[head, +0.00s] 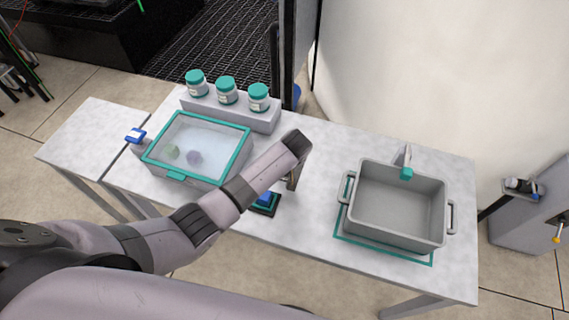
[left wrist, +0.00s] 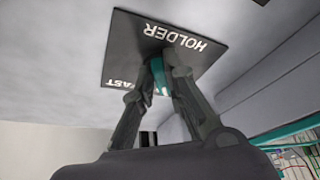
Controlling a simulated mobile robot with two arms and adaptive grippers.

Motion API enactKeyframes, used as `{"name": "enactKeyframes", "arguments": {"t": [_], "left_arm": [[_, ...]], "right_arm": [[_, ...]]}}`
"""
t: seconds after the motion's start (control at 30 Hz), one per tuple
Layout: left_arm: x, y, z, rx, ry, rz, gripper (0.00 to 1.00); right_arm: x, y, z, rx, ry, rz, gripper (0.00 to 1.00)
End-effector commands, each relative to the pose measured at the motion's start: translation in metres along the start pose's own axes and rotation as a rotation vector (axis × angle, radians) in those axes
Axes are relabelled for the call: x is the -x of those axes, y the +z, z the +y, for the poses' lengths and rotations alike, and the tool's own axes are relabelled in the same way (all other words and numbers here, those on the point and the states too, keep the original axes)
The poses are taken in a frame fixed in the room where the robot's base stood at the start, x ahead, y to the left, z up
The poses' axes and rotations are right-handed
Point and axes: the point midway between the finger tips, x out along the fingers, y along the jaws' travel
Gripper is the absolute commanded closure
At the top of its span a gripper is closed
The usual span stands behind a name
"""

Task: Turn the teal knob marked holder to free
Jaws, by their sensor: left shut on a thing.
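In the left wrist view a teal knob (left wrist: 159,78) stands on a black plate (left wrist: 125,62) with the white words HOLDER and, partly hidden, FAST. My left gripper (left wrist: 162,72) has a finger on each side of the knob and is shut on it. The fingers cover much of the knob, so its pointing direction is not clear. In the head view my left gripper (head: 291,184) reaches down to the table near its middle, mostly behind my own arm. The knob cannot be made out there. My right gripper is not in view.
A clear box with a teal rim (head: 246,146) stands left of my arm. Several teal-capped jars (head: 227,92) stand behind on a grey block (head: 262,120). A dark piece with blue (head: 264,204) lies below my forearm. A grey tote (head: 400,238) stands at right.

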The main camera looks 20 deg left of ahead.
Motion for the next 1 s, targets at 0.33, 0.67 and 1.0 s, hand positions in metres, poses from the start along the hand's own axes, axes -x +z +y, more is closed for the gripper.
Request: {"name": "enactKeyframes", "arguments": {"t": [0.33,0.67,1.0], "left_arm": [[0.0002,-0.0012,0.0002,0.010,-0.001,0.001,1.00],[0.0002,-0.0009,0.0002,0.008,-0.001,0.001,0.71],[0.0006,-0.0005,0.0002,0.007,-0.001,0.000,0.68]], "right_arm": [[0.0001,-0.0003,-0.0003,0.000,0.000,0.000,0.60],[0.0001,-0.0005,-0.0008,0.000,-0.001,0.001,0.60],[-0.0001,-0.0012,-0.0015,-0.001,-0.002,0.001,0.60]]}}
